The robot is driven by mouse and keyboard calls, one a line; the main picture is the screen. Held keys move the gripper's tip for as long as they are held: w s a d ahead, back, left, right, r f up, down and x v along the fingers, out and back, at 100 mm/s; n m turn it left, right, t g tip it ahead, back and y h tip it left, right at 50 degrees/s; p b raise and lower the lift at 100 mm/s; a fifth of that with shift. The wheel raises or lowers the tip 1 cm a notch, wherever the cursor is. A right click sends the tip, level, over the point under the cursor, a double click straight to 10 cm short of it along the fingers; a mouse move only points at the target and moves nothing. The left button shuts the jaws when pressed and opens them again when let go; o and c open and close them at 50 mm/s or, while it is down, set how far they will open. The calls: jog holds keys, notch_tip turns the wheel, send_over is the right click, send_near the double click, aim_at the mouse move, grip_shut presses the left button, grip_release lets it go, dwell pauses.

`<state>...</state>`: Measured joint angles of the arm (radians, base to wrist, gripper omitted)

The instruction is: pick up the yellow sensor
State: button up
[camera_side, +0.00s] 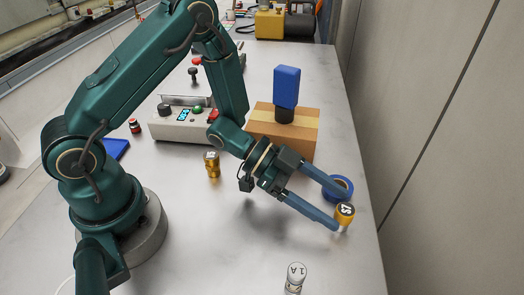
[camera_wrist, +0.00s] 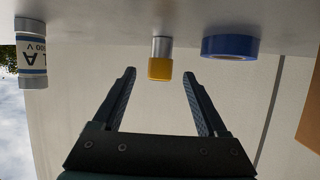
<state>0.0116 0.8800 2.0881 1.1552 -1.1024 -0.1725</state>
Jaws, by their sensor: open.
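The yellow sensor (camera_side: 344,217) stands upright on the bench near its right side, with a dark-and-white marked top. In the wrist view, which looks upside down, the sensor (camera_wrist: 160,68) shows a yellow upper part and a silver lower part. My gripper (camera_side: 342,209) is open, its two blue-grey fingers reaching toward the sensor. In the wrist view the sensor lies in line with the gap between the fingertips (camera_wrist: 159,74), at or just beyond them. Nothing is held. I cannot tell whether a finger touches the sensor.
A blue tape roll (camera_side: 340,186) lies close behind the sensor. A white fuse (camera_side: 295,278) stands at the front. A brass-coloured fitting (camera_side: 212,166) stands left of my gripper. Behind are a cardboard box (camera_side: 300,145), a blue-topped object (camera_side: 287,86) and a control box (camera_side: 182,126).

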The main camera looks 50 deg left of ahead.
aim_at(347, 209)
jog(key=shift+x, duration=1.8)
jog(key=shift+a, duration=0.1)
grip_shut()
jog(key=shift+r, duration=0.15)
